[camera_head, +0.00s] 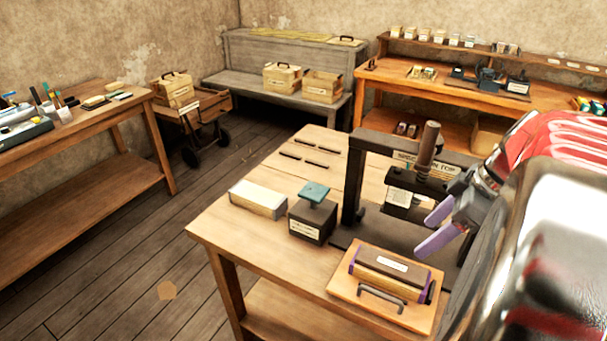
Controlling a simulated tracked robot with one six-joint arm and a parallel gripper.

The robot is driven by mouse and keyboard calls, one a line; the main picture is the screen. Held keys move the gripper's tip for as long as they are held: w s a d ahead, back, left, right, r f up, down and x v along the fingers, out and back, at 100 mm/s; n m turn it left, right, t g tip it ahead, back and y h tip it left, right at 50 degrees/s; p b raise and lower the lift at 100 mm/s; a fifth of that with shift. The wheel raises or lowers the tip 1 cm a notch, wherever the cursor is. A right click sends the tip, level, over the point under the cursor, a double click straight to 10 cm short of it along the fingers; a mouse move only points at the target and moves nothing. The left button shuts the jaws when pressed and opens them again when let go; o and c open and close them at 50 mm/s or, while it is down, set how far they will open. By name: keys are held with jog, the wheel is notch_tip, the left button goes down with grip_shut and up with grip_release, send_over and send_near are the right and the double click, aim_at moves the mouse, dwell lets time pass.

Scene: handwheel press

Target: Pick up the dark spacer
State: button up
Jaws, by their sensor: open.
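A dark block with a teal knob on top (306,226) stands on the front wooden table (232,231), left of the press. It seems to be the dark spacer; its pale label is too small to read. My gripper (432,228), with two lavender fingers, is open and apart from this block, to its right. It is in front of the press and above the tray's right side as seen here. Nothing shows between the fingers.
The dark press (352,178) has a brown upright handle (428,146). A pale block (258,200) lies left of the dark block. A wooden tray (345,288) with a purple-ended box (395,272) is in front. Dark slots (317,148) lie behind. A side bench (95,120) is left, across bare floor.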

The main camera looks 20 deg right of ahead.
jog(key=shift+s+d, duration=0.1)
jog(key=shift+d, duration=0.2)
send_over(393, 265)
jog(key=s+d, duration=0.2)
jog(key=shift+s+a+f, duration=0.1)
jog(key=shift+a+f, duration=0.05)
jog(key=shift+f, duration=3.85)
jog(key=shift+x, duration=2.6)
jog(key=shift+c, duration=0.2)
jog(key=c, duration=1.2)
